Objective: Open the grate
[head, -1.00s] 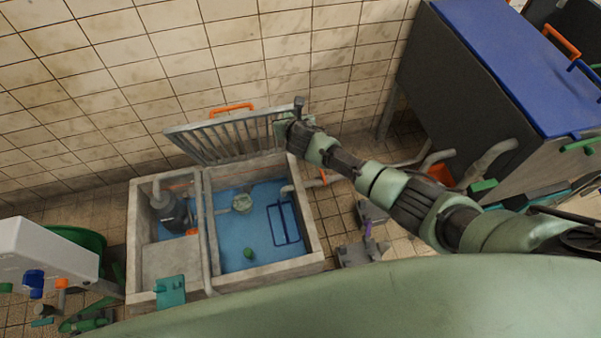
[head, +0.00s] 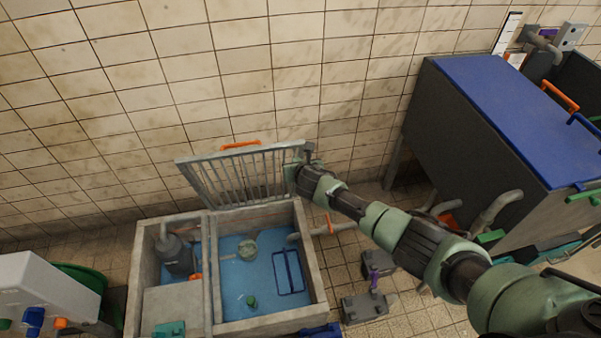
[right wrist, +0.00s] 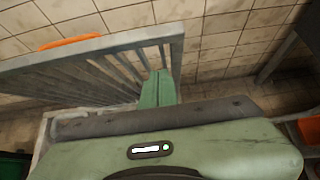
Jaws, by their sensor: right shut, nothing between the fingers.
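The grate (head: 240,178) is a grey barred frame, raised on edge along the back of the concrete pit and close to upright near the tiled wall. An orange handle (head: 240,146) shows behind its top edge. My right gripper (head: 297,168) is at the grate's right end, shut and empty. In the right wrist view, its green fingers (right wrist: 158,90) are beside the end bar of the grate (right wrist: 95,45); whether they touch is unclear. My left gripper is not in view.
The open pit (head: 311,262) holds blue water, a dark pump (head: 178,257), a blue wire frame (head: 288,271) and a small green item (head: 251,301). A dark tank with a blue lid (head: 510,105) stands at right. Grey blocks (head: 365,307) lie on the floor beside the pit.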

